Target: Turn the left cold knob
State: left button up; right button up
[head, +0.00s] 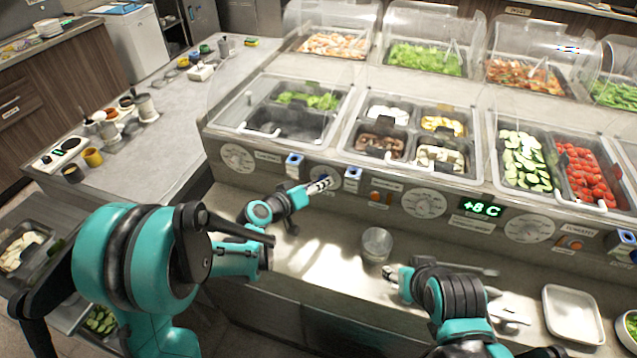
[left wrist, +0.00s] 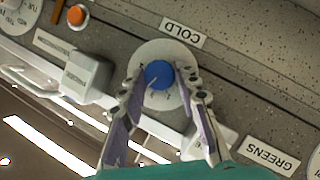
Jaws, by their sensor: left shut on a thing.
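The left cold knob (left wrist: 159,75) is a round blue knob on a pale disc, with a label reading COLD (left wrist: 184,31) beside it in the left wrist view. My left gripper (left wrist: 160,83) has one finger on each side of the knob and is shut on it. In the head view my left gripper (head: 322,185) is against the counter's front panel and mostly hides the knob. My right gripper (head: 393,275) is low over the steel ledge, near a clear cup (head: 376,245); its finger opening is too small to judge.
Small blue-topped boxes (head: 294,163) (head: 352,176) flank the knob. An orange button (head: 376,196), large dials (head: 424,203) and a green +8 C display (head: 481,208) are to the right. A white tray (head: 573,314) lies on the ledge at right. Food wells stand above.

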pick_arm(q)
jog(key=m+y, duration=0.2)
jog(key=m, duration=0.1)
jog(key=shift+d+r+y+p, duration=0.2)
jog(key=shift+y+p, duration=0.1)
jog(key=shift+p, duration=0.1)
jog(key=shift+s, duration=0.1)
dwell(0.4)
jog(key=o, duration=1.2)
jog(key=shift+c, duration=0.2)
jog(key=v, duration=1.2)
jog(key=shift+d, duration=0.1)
jog(key=s+a+f+n+g+y, duration=0.1)
jog(key=s+a+g+y, duration=0.1)
jog(key=s+a, duration=0.4)
jog(key=s+a+n+g+y, duration=0.1)
jog(key=s+a+y, duration=0.3)
jog(key=s, duration=0.8)
jog(key=a+g, duration=0.1)
jog(key=a, duration=0.1)
jog(key=shift+s+a+f+n, duration=0.2)
jog(key=shift+a+f+n, duration=0.1)
jog(key=shift+a+f, duration=0.1)
